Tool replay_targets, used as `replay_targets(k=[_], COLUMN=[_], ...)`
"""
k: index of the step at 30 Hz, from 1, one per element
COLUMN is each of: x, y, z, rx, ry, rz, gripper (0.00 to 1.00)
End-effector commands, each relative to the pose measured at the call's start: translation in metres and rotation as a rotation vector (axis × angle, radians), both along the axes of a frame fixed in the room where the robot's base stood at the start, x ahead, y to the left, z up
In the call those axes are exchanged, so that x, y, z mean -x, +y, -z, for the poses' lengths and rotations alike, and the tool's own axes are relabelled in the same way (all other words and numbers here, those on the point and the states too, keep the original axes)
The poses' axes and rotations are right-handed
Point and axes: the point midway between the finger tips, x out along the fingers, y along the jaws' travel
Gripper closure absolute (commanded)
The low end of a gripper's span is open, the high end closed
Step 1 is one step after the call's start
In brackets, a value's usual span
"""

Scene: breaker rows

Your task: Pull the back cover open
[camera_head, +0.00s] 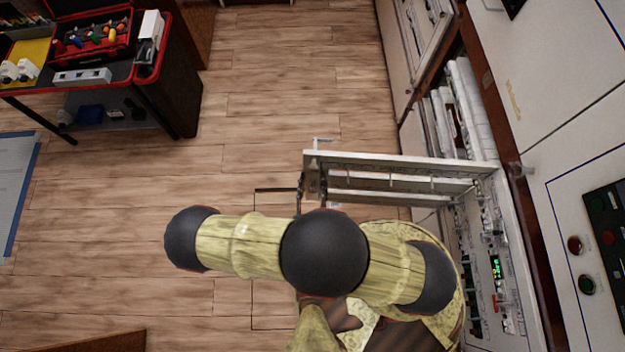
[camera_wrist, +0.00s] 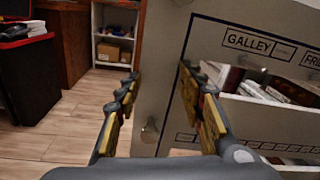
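A pale hinged cover (camera_head: 400,162) stands swung out from the cabinet on the right in the head view, roughly square to the cabinet front. In the wrist view its labelled face (camera_wrist: 225,42) shows "GALLEY" lettering and long cut-out slots. A small knob (camera_wrist: 150,131) shows on its near-edge side, between the fingers. My gripper (camera_head: 311,192) is at the cover's free end in the head view. In the wrist view my gripper (camera_wrist: 165,95) is open, its left finger beyond the cover's edge and its right finger over the slotted face. Whether a finger touches the cover cannot be told.
The cabinet interior (camera_head: 495,265) shows breakers and a green display. A dark cart (camera_head: 165,85) with a red toolbox stands at upper left. A blue-edged board (camera_head: 15,185) lies at far left. Wooden floor (camera_head: 270,95) is open between cart and cover. My arm hides the lower middle.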

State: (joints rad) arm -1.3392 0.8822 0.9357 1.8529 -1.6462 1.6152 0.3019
Motion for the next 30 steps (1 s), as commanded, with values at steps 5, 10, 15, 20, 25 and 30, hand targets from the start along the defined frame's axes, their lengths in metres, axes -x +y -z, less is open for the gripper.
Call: replay_targets(k=[5,10,15,20,25,30], x=[0.0,0.0,0.0,0.0,0.0,0.0], y=[0.0,0.0,0.0,0.0,0.0,0.0], z=[-0.014,-0.018,-0.018,-0.018,-0.018,-0.018], rx=[-0.001,-0.001,-0.001,-0.001,-0.001,-0.001], ry=[0.0,0.0,0.0,0.0,0.0,0.0], rz=[0.0,0.0,0.0,0.0,0.0,0.0], gripper=[0.61,0.61,0.61,0.61,0.61,0.61])
